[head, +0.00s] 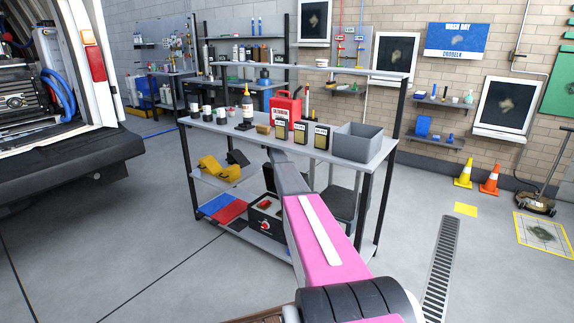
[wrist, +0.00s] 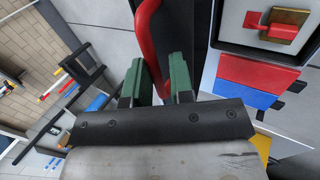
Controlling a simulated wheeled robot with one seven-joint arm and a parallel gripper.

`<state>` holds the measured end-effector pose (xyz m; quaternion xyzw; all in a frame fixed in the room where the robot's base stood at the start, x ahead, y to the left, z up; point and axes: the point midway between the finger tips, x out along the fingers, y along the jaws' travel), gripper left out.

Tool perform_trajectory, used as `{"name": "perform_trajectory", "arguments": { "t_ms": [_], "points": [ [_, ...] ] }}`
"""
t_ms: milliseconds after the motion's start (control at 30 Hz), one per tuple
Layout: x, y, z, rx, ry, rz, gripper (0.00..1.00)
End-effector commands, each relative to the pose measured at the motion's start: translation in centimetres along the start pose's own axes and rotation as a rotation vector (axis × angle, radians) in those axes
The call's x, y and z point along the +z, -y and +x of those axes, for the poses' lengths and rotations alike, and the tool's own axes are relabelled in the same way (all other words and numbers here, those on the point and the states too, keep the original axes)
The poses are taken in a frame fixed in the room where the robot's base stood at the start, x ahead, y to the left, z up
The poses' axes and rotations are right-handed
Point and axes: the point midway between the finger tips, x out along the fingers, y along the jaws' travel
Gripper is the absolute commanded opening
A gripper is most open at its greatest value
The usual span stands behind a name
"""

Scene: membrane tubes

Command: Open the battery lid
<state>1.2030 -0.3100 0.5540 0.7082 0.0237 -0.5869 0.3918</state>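A black battery box (head: 252,219) sits on the low shelf in the head view, with red parts on top and a round red knob on its front. In the wrist view, part of a dark-rimmed box shows at upper right, with a red piece on a brass-coloured block (wrist: 278,27). My gripper (wrist: 155,75) has two green fingers apart. A curved red cable or handle (wrist: 146,28) passes at the gap between them, against a black surface; I cannot tell if a finger touches it. In the head view my pink arm hides the fingers. I cannot make out the lid's edge.
Red (head: 230,211) and blue (head: 213,203) flat pieces lie left of the box, with yellow items (head: 218,169) on the shelf above. The bench top (head: 225,132) carries bottles, a red can (head: 286,107) and a grey bin (head: 357,143). Bench posts stand close to my arm.

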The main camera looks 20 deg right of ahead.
Motion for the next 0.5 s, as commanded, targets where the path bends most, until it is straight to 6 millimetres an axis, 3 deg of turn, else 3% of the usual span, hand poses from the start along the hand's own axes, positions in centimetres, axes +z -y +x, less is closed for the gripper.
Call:
{"name": "perform_trajectory", "arguments": {
  "t_ms": [33,200,500],
  "points": [
    [0.2,1.3,-0.8,-0.001,0.000,-0.001,0.20],
    [0.2,3.6,-2.3,0.000,0.000,-0.001,0.20],
    [0.0,4.5,-2.8,0.000,0.000,0.000,0.20]
  ]
}}
